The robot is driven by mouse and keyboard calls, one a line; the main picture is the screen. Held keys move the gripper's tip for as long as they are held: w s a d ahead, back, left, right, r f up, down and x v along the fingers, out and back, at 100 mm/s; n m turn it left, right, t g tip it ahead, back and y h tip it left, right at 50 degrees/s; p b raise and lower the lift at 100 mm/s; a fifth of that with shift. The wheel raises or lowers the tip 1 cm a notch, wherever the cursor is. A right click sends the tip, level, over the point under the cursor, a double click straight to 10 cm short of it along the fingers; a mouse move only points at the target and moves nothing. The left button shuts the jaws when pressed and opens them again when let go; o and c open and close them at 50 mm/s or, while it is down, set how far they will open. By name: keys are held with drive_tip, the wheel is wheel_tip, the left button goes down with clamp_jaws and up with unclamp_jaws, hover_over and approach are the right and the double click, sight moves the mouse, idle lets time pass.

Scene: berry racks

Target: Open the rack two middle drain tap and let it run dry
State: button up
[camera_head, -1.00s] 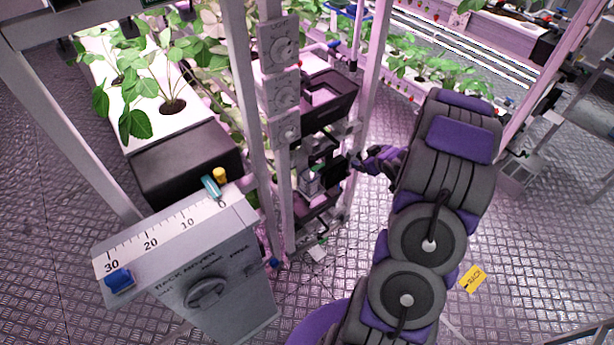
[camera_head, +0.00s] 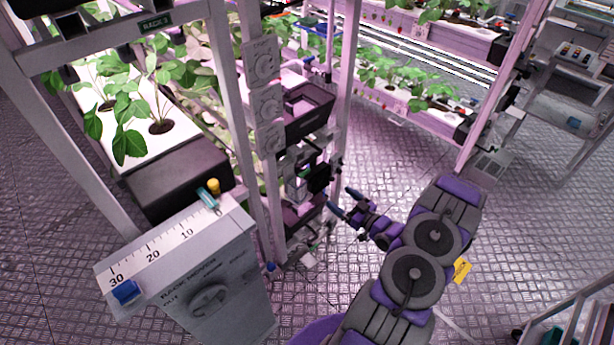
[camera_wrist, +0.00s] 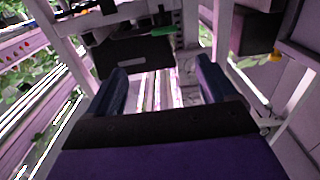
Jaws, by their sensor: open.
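My gripper (camera_head: 342,199) is open and empty in the head view, in front of the rack frame's right post. Its two dark blue fingers also stand wide apart in the wrist view (camera_wrist: 163,68), with nothing between them. The rack (camera_head: 232,90) is a grey frame with stacked white plant channels. Its sign (camera_head: 157,23) reads RACK, with a number too small to be sure of. Dark fittings (camera_head: 318,178) sit beyond the fingertips, apart from them. In the wrist view a dark box (camera_wrist: 135,55) and a green piece (camera_wrist: 164,31) lie ahead. I cannot tell which part is the middle drain tap.
A grey cabinet (camera_head: 222,285) with a knob and scale stands at front left. Dials (camera_head: 262,60) line a post. A dark open bin (camera_head: 308,108) sits inside the rack. A yellow tag (camera_head: 461,270) shows beside my arm. The metal floor to the right is largely clear.

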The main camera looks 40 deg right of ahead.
drive_tip(key=b, duration=0.2)
approach(306, 174)
drive_tip(key=a, duration=0.1)
drive_tip(key=w, duration=0.3)
drive_tip(key=w+b, duration=0.1)
drive_tip(key=w, duration=0.4)
drive_tip(key=shift+w+d, duration=0.25)
drive_tip(key=shift+w, duration=0.15)
drive_tip(key=shift+w+a+r, duration=0.2)
drive_tip(key=shift+a, duration=0.15)
drive_tip(key=shift+d+f, duration=0.15)
drive_tip(key=shift+d, duration=0.3)
drive_tip(key=c, duration=0.4)
drive_tip(key=shift+a, duration=0.25)
drive_tip(key=c, duration=0.4)
drive_tip(key=shift+c, duration=1.3)
